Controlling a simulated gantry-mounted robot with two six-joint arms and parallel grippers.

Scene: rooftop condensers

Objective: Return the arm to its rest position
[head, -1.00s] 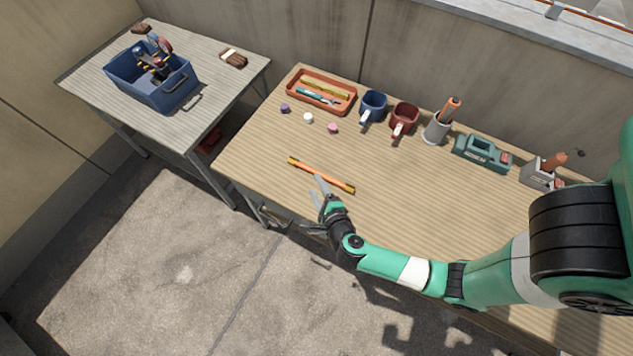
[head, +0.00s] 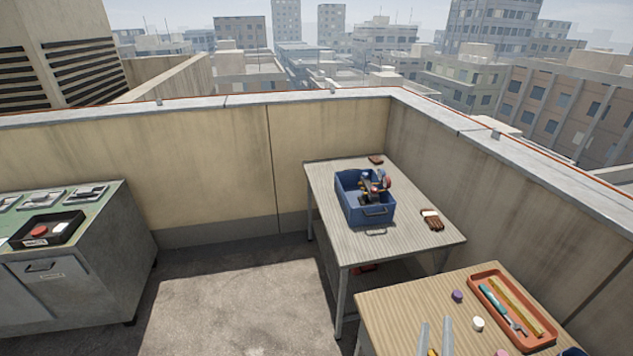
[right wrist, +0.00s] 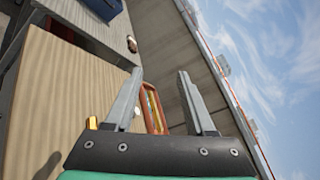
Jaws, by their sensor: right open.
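My right gripper (head: 434,338) shows only its two grey finger tips at the bottom edge of the head view, above the front part of the wooden workbench (head: 395,305). In the right wrist view its fingers (right wrist: 160,95) are spread apart with nothing between them. The rest of my right arm is outside the head view. An orange tip of a stick (head: 432,352) shows by the fingers at the bottom edge. My left gripper is not in any view.
An orange tray (head: 541,337) with tools lies on the workbench, beside small caps (head: 478,323). A side table (head: 400,249) holds a blue tote (head: 352,205) and a brown brush (head: 432,219). A grey cabinet (head: 75,290) stands left. Open floor (head: 230,310) lies between.

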